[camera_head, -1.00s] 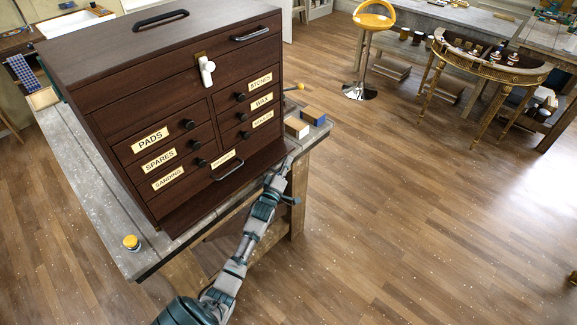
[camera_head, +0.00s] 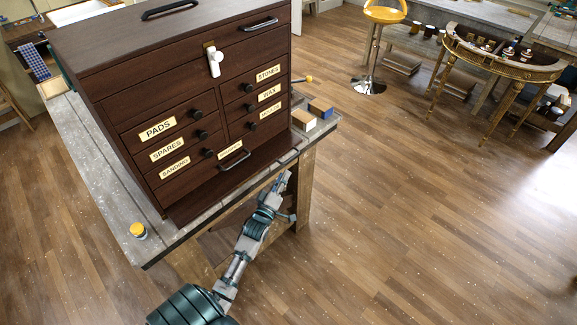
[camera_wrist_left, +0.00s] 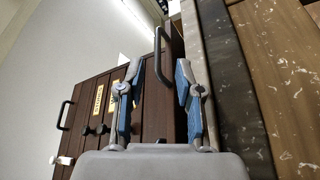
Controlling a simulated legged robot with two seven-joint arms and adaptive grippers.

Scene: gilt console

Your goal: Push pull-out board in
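A dark wooden chest (camera_head: 100,90) with labelled drawers stands on a grey workbench. At its foot a dark board (camera_head: 238,183) juts out towards me, seemingly the pull-out board. Above it is a black bar handle (camera_head: 234,160) beside a small, unreadable label. My left gripper (camera_head: 284,178) is at the bench's front edge, near the board's right end. In the wrist view the left gripper (camera_wrist_left: 158,68) has its fingers apart with nothing between them. A dark bar handle (camera_wrist_left: 160,50) and dark wood show beyond the fingertips. Contact cannot be told. My right gripper is not in view.
Two small blocks (camera_head: 304,119) lie right of the chest. A yellow stool (camera_head: 384,15) and a gilt console (camera_head: 500,65) stand at the back right. The floor on the right is clear.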

